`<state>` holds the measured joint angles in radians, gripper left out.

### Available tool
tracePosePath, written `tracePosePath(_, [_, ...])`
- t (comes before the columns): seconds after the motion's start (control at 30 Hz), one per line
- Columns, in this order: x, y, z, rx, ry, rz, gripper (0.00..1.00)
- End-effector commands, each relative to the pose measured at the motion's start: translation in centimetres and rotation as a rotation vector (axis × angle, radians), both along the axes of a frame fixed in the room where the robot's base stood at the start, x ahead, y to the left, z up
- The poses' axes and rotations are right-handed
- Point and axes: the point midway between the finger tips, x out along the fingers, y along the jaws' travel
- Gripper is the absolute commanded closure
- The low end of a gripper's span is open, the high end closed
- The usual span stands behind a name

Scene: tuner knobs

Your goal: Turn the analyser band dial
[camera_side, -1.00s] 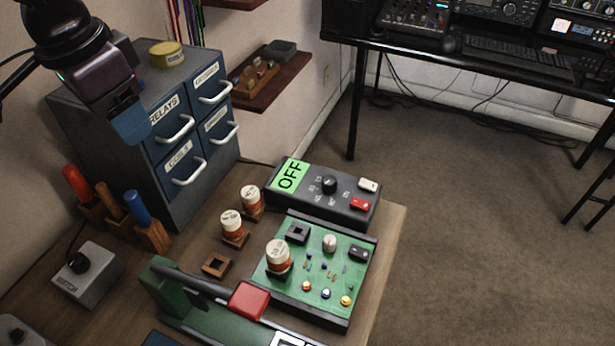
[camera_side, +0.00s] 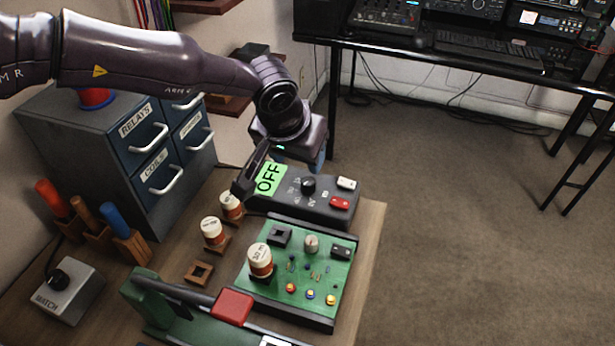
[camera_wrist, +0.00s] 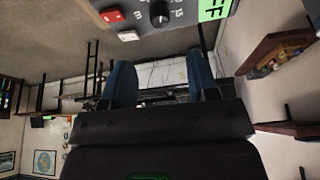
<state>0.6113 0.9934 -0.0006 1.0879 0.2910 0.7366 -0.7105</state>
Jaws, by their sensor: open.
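The analyser is a dark grey box (camera_side: 325,209) with a green OFF display (camera_side: 269,179), a black band dial (camera_side: 308,185) with printed markings around it, a white button (camera_side: 346,183) and a red button (camera_side: 340,202). In the wrist view the dial (camera_wrist: 160,13) shows at the top, beside the OFF display (camera_wrist: 213,9). My gripper (camera_wrist: 160,80) is open and empty, with two blue fingertips apart. In the side view my gripper (camera_side: 285,165) hangs above and behind the analyser, apart from the dial. One finger is partly hidden there.
A green circuit board (camera_side: 300,275) with a jar-like coil (camera_side: 260,260) stands in front of the analyser. Two more coils stand to its left. A drawer cabinet (camera_side: 110,150), a tool rack (camera_side: 125,245) and a grey WATCH box (camera_side: 68,290) occupy the left. A wall shelf is behind my arm.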

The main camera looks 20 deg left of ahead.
Motion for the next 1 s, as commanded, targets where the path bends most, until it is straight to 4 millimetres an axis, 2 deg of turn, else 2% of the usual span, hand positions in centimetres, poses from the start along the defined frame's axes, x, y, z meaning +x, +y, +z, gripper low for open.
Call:
tracePosePath(0.03, [0.4,0.0,-1.2,0.002,0.003,0.001,0.46])
tracePosePath(0.2, [1.8,-0.1,-4.7,0.001,0.003,0.0,0.46])
tracePosePath(0.4, [3.1,-0.3,-7.7,0.001,0.002,-0.001,0.46])
tracePosePath(0.63, [3.7,-0.3,-9.1,0.001,0.001,-0.002,0.46])
tracePosePath(0.93, [3.8,-0.3,-9.2,0.001,0.0,-0.002,0.46])
tracePosePath(0.97, [3.8,-0.3,-9.2,0.001,0.001,-0.002,0.5])
tracePosePath(1.0, [3.8,-0.3,-9.2,0.001,0.001,-0.002,0.6])
